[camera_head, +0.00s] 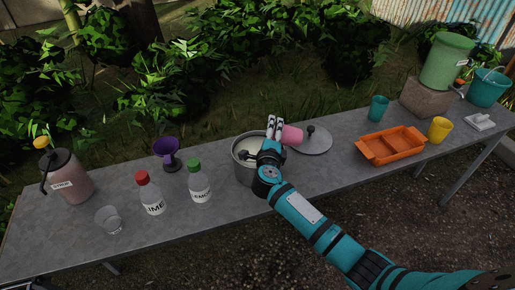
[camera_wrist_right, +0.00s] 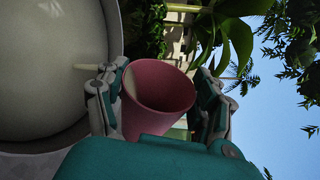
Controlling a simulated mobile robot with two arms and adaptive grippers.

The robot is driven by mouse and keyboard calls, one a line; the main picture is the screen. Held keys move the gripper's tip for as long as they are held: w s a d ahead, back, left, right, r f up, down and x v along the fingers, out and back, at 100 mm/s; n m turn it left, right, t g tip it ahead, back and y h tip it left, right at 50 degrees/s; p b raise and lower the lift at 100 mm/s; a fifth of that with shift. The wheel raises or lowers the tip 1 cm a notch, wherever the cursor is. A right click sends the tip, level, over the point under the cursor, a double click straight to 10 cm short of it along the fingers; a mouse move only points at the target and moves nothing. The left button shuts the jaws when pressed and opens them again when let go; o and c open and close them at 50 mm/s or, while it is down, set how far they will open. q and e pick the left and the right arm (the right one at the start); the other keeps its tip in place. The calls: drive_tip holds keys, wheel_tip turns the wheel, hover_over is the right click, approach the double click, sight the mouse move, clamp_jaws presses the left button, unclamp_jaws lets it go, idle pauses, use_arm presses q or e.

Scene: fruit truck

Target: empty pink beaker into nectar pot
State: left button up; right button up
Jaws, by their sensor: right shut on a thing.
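The pink beaker (camera_head: 292,135) is held in my right gripper (camera_head: 275,128) above the table, beside the right rim of the pot. It looks tilted on its side in the head view. In the right wrist view the beaker (camera_wrist_right: 158,95) sits between both fingers of my right gripper (camera_wrist_right: 158,88), and its open mouth and part of its inner wall show; no contents can be made out. The metal pot (camera_head: 243,172) stands open with pale content inside, partly hidden by my gripper. Its rim also fills the left of the right wrist view (camera_wrist_right: 112,30). My left gripper is not in view.
A round lid (camera_head: 318,143) lies right of the pot. An orange tray (camera_head: 390,147), teal cup (camera_head: 377,108) and yellow cup (camera_head: 439,130) stand farther right. Two bottles (camera_head: 150,194) (camera_head: 199,184), a purple funnel (camera_head: 167,150), a clear glass (camera_head: 108,219) and a syrup jar (camera_head: 68,177) stand left.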

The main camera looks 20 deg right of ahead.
drive_tip(key=shift+w+a+n+p, duration=0.2)
drive_tip(key=shift+a+n+p, duration=0.2)
drive_tip(key=shift+a+n, duration=0.35)
idle(0.4)
drive_tip(key=shift+a+r+n+h+p, duration=0.1)
drive_tip(key=shift+a+n+h+p, duration=0.1)
drive_tip(key=shift+n+h+p, duration=0.15)
idle(0.5)
